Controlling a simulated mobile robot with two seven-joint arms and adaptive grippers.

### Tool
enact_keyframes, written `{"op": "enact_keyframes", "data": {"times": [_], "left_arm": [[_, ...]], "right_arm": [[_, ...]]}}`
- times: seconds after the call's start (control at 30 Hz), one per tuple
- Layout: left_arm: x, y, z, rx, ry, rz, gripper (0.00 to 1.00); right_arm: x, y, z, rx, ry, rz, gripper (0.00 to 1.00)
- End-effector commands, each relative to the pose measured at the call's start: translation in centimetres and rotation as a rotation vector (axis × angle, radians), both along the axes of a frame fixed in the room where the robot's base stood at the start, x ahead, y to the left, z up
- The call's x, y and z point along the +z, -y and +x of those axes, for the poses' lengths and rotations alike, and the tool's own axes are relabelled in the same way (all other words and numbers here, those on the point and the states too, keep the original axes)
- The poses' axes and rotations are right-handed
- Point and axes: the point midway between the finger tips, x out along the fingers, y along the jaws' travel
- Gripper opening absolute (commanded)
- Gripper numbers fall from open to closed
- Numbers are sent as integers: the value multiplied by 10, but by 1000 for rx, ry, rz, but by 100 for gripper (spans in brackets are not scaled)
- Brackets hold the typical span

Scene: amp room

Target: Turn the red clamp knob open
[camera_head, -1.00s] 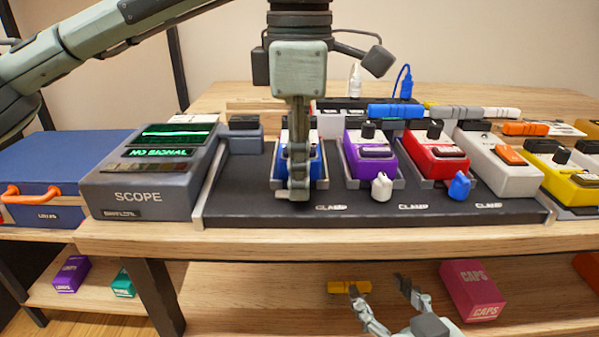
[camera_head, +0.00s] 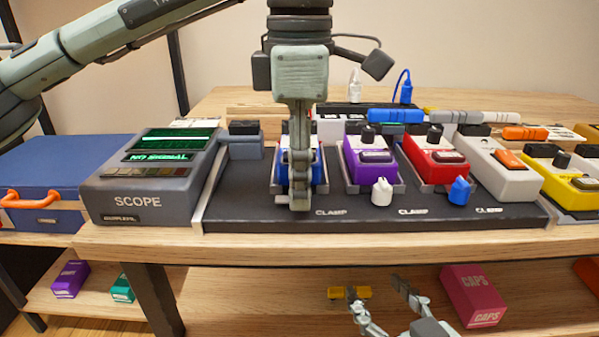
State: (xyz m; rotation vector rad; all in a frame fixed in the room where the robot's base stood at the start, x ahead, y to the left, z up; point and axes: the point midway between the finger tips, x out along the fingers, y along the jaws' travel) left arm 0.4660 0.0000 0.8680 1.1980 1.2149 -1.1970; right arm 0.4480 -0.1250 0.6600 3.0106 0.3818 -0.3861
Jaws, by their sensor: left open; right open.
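No red clamp knob shows. A white clamp knob (camera_head: 381,192) sits before the purple pedal (camera_head: 366,170), and a blue clamp knob (camera_head: 459,190) before the red pedal (camera_head: 434,163). The left CLAMP label (camera_head: 331,212) is on the board's front, beside my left gripper (camera_head: 299,203). That gripper points down in front of the blue pedal (camera_head: 284,172), open, its fingers lined up one behind the other. It covers the place where a knob could sit, so contact cannot be seen. My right gripper (camera_head: 377,290) is open, low in front of the lower shelf, by a small yellow object (camera_head: 336,293).
The dark pedal board (camera_head: 240,212) lies on the wooden bench. The SCOPE box (camera_head: 137,203) stands to its left, beside a blue case (camera_head: 40,180). White (camera_head: 508,183) and yellow (camera_head: 545,176) pedals stand right. A pink CAPS box (camera_head: 474,296) lies on the lower shelf.

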Motion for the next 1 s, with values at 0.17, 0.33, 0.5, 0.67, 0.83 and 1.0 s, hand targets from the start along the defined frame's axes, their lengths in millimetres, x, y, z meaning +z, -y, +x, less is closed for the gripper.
{"op": "enact_keyframes", "data": {"times": [0.17, 0.33, 0.5, 0.67, 0.83, 1.0], "left_arm": [[0, 0, 0, 0, 0, 0, 42], [15, 0, 0, 1, 1, 0, 42], [42, 0, 0, 2, 2, 0, 42], [65, 0, 0, 1, 3, 0, 42], [78, 0, 0, 0, 2, 0, 42], [80, 0, 0, 0, 0, 0, 42]], "right_arm": [[-1, 1, 1, -2, -1, -2, 58], [0, 1, 1, -1, -1, -1, 58], [0, 0, 0, -1, -1, -1, 58], [0, 0, 0, -1, -1, -1, 58], [0, 0, 0, -1, -1, 0, 58], [0, 0, 0, -1, -1, 0, 58]]}}
